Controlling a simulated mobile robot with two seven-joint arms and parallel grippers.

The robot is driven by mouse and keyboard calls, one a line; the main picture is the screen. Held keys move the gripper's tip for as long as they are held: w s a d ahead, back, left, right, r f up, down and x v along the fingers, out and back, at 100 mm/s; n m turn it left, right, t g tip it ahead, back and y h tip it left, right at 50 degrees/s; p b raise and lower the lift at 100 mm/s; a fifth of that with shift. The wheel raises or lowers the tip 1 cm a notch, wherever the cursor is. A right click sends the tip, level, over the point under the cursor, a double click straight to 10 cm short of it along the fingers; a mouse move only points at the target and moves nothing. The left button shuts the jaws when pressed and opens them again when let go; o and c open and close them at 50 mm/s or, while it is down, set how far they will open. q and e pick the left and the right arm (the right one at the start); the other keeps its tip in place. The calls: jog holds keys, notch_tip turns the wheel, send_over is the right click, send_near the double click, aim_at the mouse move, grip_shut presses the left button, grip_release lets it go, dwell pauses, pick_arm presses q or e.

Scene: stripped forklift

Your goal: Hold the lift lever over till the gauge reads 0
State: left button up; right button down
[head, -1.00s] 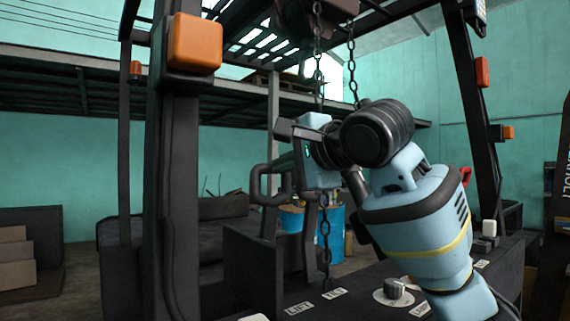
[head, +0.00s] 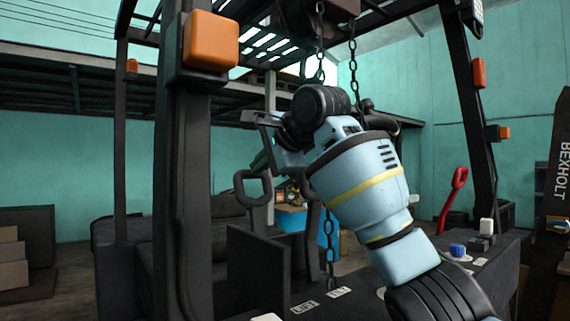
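My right arm reaches up and left from the bottom right. Its gripper (head: 254,119) is raised in front of the mast area, well above the dash, seen from behind and side. Its fingers are dark and partly hidden by the wrist, so I cannot tell whether they are open. The dash carries a LIFT label (head: 303,307) and a second label (head: 340,292) beside it. A pale rounded piece (head: 267,317) just shows at the bottom edge; I cannot tell whether it is a lever knob. No lift lever is clearly visible, nor any gauge. My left gripper is out of view.
A chain (head: 328,240) hangs close to my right arm. A dark loop handle (head: 253,188) stands below the gripper. The thick left pillar (head: 183,190) has an orange lamp (head: 210,41). A blue knob (head: 457,250), white knob (head: 487,226) and red handle (head: 456,190) are at right.

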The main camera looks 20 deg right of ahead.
jog(key=shift+w+a+f, duration=0.15)
jog(key=shift+w+f, duration=0.05)
jog(key=shift+w, duration=0.3)
